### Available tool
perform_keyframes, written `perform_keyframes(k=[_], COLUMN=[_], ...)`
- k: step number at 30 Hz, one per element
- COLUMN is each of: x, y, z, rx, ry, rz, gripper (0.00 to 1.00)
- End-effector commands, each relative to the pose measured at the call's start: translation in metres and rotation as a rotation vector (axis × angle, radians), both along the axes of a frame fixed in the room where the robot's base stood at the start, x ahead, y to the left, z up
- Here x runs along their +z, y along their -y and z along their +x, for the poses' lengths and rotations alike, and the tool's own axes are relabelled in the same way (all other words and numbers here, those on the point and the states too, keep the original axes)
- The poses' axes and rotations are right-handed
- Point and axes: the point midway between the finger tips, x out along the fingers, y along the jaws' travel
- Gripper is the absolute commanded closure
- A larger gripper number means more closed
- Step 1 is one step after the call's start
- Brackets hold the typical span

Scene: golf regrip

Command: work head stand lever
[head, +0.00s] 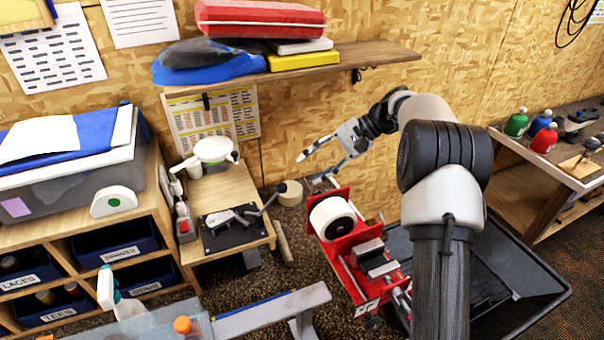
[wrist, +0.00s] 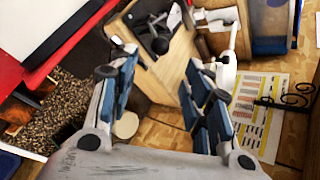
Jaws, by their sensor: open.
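The head stand (head: 232,236) is a dark plate with a grey clamp on a low wooden bench in the head view. Its lever (head: 264,208) is a dark rod slanting up to the right, with a dark end beside a pale cylinder. In the wrist view the lever's round black knob (wrist: 160,45) shows ahead, between and beyond the fingertips. My gripper (head: 310,170) is open and empty, above and right of the lever in the head view, apart from it. Its spread blue-padded fingers (wrist: 160,70) frame the bench edge in the wrist view.
A red machine with a white roll (head: 332,218) stands right of the bench. A white lamp (head: 212,150) rises at the bench's back. The pale cylinder (head: 290,192) is close to the lever. A wall shelf (head: 380,55) hangs above, with a bracket (wrist: 290,100) nearby.

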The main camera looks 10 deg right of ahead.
Motion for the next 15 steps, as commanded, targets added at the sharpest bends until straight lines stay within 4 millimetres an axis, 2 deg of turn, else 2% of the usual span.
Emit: perform_keyframes(k=[11, 15], x=[0.0045, 0.007], y=[0.0053, 0.0013], z=[-0.0006, -0.0011], rx=[0.001, 0.033], ry=[0.0, 0.029], rz=[0.001, -0.015], gripper=[0.55, 0.64])
